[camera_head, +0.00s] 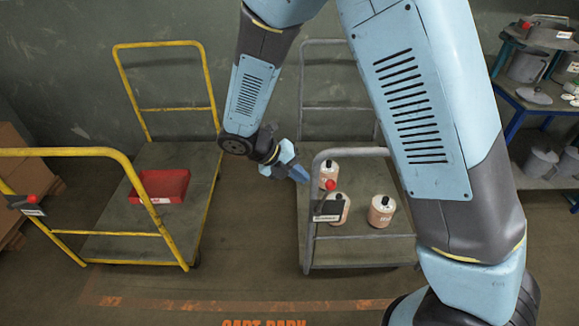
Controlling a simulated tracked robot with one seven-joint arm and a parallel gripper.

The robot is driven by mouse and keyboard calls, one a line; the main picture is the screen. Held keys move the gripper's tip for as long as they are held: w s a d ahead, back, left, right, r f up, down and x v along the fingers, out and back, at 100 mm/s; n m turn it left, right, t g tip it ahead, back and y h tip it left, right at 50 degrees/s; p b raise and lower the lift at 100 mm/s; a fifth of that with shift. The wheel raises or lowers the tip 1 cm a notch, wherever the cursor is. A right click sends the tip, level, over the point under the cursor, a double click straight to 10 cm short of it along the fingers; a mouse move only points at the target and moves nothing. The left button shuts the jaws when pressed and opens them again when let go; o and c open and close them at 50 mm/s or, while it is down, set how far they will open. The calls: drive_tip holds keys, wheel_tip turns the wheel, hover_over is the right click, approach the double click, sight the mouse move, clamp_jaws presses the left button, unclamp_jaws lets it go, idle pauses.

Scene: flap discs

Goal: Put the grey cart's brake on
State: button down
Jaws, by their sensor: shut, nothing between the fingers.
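The grey cart (312,250) stands right of centre, with a grey push frame at each end. A dark brake box (328,209) with a pale label is on its near frame. A red knob (330,185) shows just above that box. My gripper (303,176) is shut and empty, to the left of the near frame and the red knob. It looks apart from the knob, but the depth between them is hard to tell. Part of the cart's right side is hidden behind my arm.
Shelving (530,105) is at right. Floor between the carts is clear.

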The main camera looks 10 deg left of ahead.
drive_tip(key=shift+w+d+f, duration=0.25)
drive_tip(key=shift+d+f, duration=0.3)
drive_tip(key=shift+d, duration=0.25)
drive_tip(key=shift+w+d+f, duration=0.3)
drive_tip(key=shift+d+f, duration=0.2)
drive_tip(key=shift+d, duration=0.35)
drive_tip(key=shift+w+d+f, duration=0.25)
drive_tip(key=shift+d+f, duration=0.3)
drive_tip(key=shift+d, duration=0.25)
